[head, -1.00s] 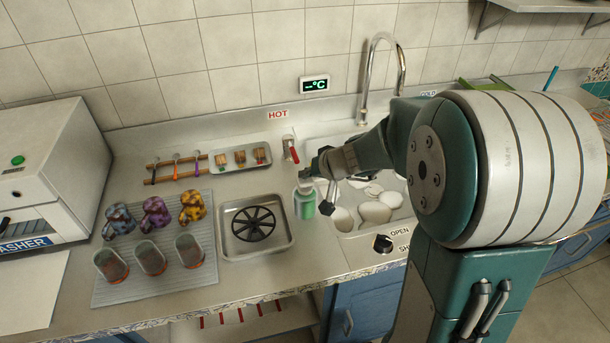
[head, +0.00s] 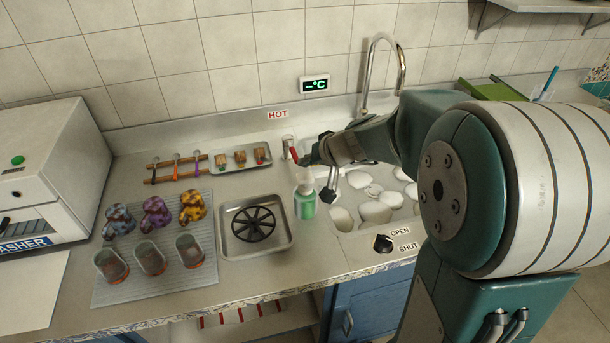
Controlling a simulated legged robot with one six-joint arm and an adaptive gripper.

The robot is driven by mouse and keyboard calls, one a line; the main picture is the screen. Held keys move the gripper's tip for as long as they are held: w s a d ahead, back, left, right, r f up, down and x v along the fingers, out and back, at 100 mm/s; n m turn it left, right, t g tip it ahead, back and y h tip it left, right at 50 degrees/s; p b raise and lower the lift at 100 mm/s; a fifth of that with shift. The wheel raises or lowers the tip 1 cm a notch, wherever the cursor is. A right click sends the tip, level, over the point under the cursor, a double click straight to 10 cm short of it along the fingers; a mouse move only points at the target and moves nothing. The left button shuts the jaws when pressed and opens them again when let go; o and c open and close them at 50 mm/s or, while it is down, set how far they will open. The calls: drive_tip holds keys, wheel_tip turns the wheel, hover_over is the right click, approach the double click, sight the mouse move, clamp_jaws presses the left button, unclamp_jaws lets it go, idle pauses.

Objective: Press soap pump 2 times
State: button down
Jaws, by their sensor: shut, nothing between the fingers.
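The soap pump (head: 304,204) is a green bottle with a pale top, standing upright on the counter between the square drain tray and the sink. My gripper (head: 327,188) hangs at the upper right of the bottle, close to its top. Its fingers are small and dark and are partly lost against the sink, but it appears shut and empty. Whether any part of it touches the pump head cannot be told from this angle.
The sink (head: 345,222) with several white dishes lies right of the bottle. A red tap lever (head: 293,154) stands behind it. The drain tray (head: 228,252), mugs (head: 155,215) and glasses (head: 150,258) are to the left. A black knob (head: 383,244) sits in front.

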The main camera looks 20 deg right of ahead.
drive_tip(key=shift+r, duration=1.75)
drive_tip(key=shift+s+r, duration=0.1)
drive_tip(key=s+r+n+g+h, duration=0.1)
drive_tip(key=s+r+h, duration=0.2)
drive_tip(key=s, duration=2.2)
drive_tip(key=shift+s+r+n+g+h, duration=0.2)
drive_tip(key=shift+n+g+h, duration=0.2)
drive_tip(key=shift+h, duration=0.8)
drive_tip(key=shift+a, duration=0.1)
